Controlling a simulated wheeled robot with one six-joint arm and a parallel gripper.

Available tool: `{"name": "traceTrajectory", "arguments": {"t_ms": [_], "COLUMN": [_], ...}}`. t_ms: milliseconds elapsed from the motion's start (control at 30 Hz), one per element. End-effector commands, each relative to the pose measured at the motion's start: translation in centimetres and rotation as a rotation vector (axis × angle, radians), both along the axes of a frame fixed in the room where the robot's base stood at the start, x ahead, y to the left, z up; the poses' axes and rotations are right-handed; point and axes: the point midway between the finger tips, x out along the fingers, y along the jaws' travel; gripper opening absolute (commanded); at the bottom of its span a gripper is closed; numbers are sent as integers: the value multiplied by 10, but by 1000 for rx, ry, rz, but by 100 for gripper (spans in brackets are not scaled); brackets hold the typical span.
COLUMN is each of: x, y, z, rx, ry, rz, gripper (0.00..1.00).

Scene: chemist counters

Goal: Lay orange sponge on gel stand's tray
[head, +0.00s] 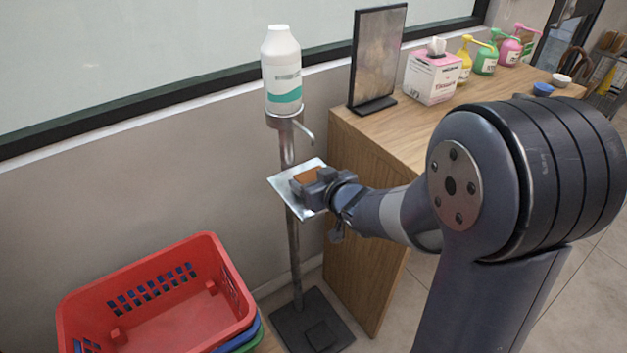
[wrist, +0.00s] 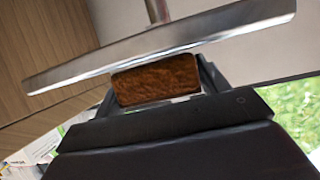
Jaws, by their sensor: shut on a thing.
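The orange sponge (head: 307,177) is a small orange-brown block between the fingers of my gripper (head: 314,184). In the wrist view the sponge (wrist: 156,80) sits between the two dark fingers, which are shut on it. The gel stand's tray (head: 283,182) is a shiny metal plate on the stand's pole (head: 294,245). In the head view the sponge overlaps the tray. In the wrist view the tray (wrist: 85,72) shows edge-on just beyond the sponge. I cannot tell whether they touch. A white bottle (head: 281,75) with a teal band stands on top of the stand.
A wooden counter (head: 345,128) stands right of the stand, bearing a black-framed sign (head: 378,57), a tissue box (head: 432,77) and several coloured pump bottles. A red basket (head: 160,290) is at the lower left. The stand's dark base (head: 312,322) rests on the floor.

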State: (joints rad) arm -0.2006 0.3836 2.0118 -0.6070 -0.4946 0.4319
Motion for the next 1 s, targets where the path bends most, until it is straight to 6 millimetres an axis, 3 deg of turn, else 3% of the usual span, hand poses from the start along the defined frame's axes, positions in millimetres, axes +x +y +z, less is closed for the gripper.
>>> {"name": "traceTrajectory", "arguments": {"t_ms": [100, 133, 400, 733, 1000], "x": [0, 0, 0, 0, -36], "y": [0, 0, 0, 0, -21], "z": [-5, -4, -3, 3, 21], "rx": [0, 0, 0, 0, 1], "ry": [0, 0, 0, 0, -2], "rz": [0, 0, 0, 0, -3], "gripper": [49, 72, 93, 93, 93]}}
